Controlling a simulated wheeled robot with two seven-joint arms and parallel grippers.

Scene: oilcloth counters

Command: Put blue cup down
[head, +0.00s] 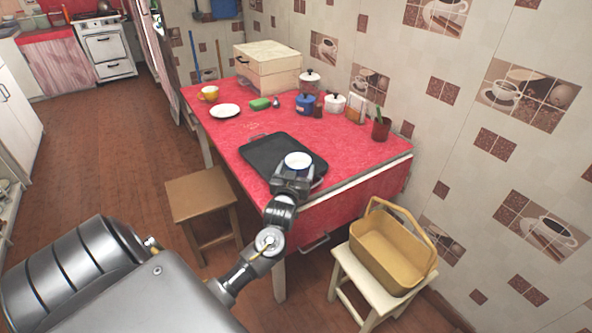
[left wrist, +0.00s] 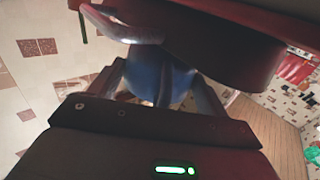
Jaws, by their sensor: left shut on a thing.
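The blue cup (left wrist: 155,75) shows as a blue body between the fingers in the left wrist view. In the head view its white inside and rim (head: 298,160) face up, and the gripper hides most of its side. My left gripper (head: 294,175) is shut on it; the fingers also show in the left wrist view (left wrist: 160,88). In the head view the cup overlaps the near right part of the black tray (head: 268,153) on the red table (head: 220,130). I cannot tell whether it touches the tray. My right gripper is not in view.
A white plate (head: 225,111), yellow cup (head: 209,93), green sponge (head: 260,104), blue pot (head: 305,103) and white pot (head: 334,103) stand farther back. A stool (head: 200,195) is left; a yellow basket (head: 390,250) sits on another at right. The table right of the tray is clear.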

